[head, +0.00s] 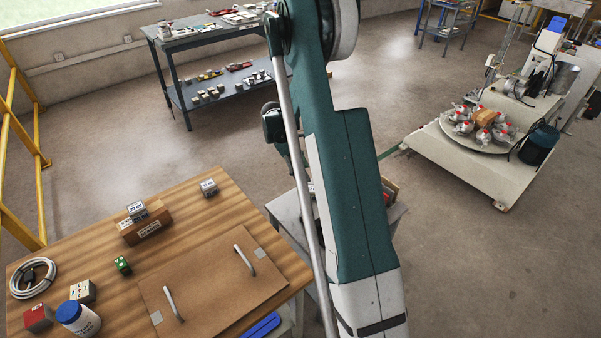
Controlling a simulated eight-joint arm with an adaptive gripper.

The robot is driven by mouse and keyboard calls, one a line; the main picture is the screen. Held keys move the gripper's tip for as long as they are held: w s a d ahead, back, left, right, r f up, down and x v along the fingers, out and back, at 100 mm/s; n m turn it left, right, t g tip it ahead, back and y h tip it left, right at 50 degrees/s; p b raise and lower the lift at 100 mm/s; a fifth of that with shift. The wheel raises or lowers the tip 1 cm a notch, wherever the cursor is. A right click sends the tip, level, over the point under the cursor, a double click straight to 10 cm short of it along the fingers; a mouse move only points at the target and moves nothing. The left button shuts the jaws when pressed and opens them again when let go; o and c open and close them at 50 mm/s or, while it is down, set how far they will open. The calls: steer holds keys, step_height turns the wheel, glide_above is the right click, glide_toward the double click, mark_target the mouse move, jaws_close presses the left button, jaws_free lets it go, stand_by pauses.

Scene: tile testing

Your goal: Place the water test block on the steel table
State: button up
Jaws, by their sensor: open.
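No block can be told as the water test block, as the labels are too small to read surely. A grey block with a white label (137,210) sits on a brown box (146,225) on the wooden table. A similar grey block (209,187) stands alone at the table's back right. My gripper cannot be made out.
A brown board with two handles (213,302) covers the wooden table's front right. A cable coil (33,278) and a blue-lidded jar (78,318) lie at left. A two-level grey bench (212,43) stands behind. A machine with a round plate (478,142) stands right.

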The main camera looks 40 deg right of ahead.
steer(key=s+a+r+m+t, duration=0.2)
steer(key=s+a+r+t, duration=0.15)
steer(key=a+r, duration=0.8)
steer(key=s+a+r+m+t, duration=0.2)
steer(key=s+a+r, duration=0.2)
steer(key=a+r, duration=0.75)
steer(key=s+a+r+m+t+y, duration=0.1)
steer(key=s+a+r, duration=0.3)
steer(key=s+a, duration=0.4)
steer(key=s+a+r+m+t+y, duration=0.2)
steer(key=s+a+r+m+t, duration=0.2)
steer(key=s+a, duration=0.4)
steer(key=s, duration=0.6)
steer(key=shift+a+r, duration=0.25)
steer(key=shift+a, duration=0.1)
stand_by(0.4)
